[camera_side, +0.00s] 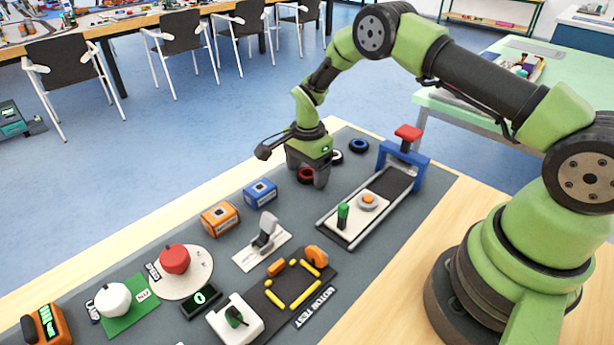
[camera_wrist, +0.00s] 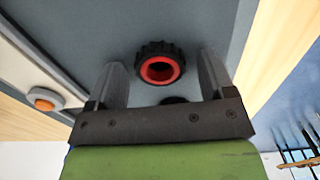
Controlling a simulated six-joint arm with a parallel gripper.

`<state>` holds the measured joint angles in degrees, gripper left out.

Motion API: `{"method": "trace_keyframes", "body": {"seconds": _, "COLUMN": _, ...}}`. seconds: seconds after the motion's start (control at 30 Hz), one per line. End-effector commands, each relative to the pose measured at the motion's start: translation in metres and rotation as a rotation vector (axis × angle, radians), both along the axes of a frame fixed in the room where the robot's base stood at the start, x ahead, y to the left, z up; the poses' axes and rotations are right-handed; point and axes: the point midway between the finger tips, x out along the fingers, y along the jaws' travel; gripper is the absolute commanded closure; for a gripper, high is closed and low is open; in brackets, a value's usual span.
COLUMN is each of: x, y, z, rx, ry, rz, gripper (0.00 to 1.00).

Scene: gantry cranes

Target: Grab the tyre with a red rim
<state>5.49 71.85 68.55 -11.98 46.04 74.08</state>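The tyre with a red rim (camera_wrist: 160,69) lies on the grey mat in the wrist view, between and a little beyond the fingertips. In the side view the same tyre (camera_side: 305,175) shows beside my gripper, partly hidden by it. My gripper (camera_side: 312,178) is low over the mat. In the wrist view my gripper (camera_wrist: 158,70) is open, its two fingers apart with the tyre between their lines. I cannot tell whether a finger touches it.
A blue-rimmed tyre (camera_side: 359,146) and a white-rimmed tyre (camera_side: 336,157) lie close behind my gripper. A blue gantry (camera_side: 404,160) with a red top stands to the right over a track. Blue (camera_side: 260,193) and orange (camera_side: 219,218) boxes stand to the left.

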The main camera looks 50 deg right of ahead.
Motion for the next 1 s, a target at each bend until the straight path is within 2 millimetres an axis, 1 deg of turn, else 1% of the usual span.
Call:
{"method": "trace_keyframes", "body": {"seconds": 0.03, "x": 0.000, "y": 0.000, "z": 0.000, "rx": 0.000, "ry": 0.000, "rz": 0.000, "gripper": 0.35}}
{"method": "trace_keyframes", "body": {"seconds": 0.07, "x": 0.000, "y": 0.000, "z": 0.000, "rx": 0.000, "ry": 0.000, "rz": 0.000, "gripper": 0.42}}
{"method": "trace_keyframes", "body": {"seconds": 0.1, "x": 0.000, "y": 0.000, "z": 0.000, "rx": 0.000, "ry": 0.000, "rz": 0.000, "gripper": 0.51}}
{"method": "trace_keyframes", "body": {"seconds": 0.17, "x": 0.000, "y": 0.000, "z": 0.000, "rx": 0.000, "ry": 0.000, "rz": 0.000, "gripper": 0.65}}
{"method": "trace_keyframes", "body": {"seconds": 0.2, "x": 0.000, "y": 0.000, "z": 0.000, "rx": 0.000, "ry": 0.000, "rz": 0.000, "gripper": 0.69}}
{"method": "trace_keyframes", "body": {"seconds": 0.43, "x": 0.000, "y": 0.000, "z": 0.001, "rx": 0.000, "ry": 0.000, "rz": 0.001, "gripper": 0.69}}
{"method": "trace_keyframes", "body": {"seconds": 0.53, "x": 0.000, "y": 0.000, "z": 0.004, "rx": 0.000, "ry": -0.002, "rz": 0.001, "gripper": 0.69}}
{"method": "trace_keyframes", "body": {"seconds": 1.0, "x": 0.000, "y": 0.000, "z": 0.053, "rx": 0.000, "ry": -0.003, "rz": 0.000, "gripper": 0.69}}
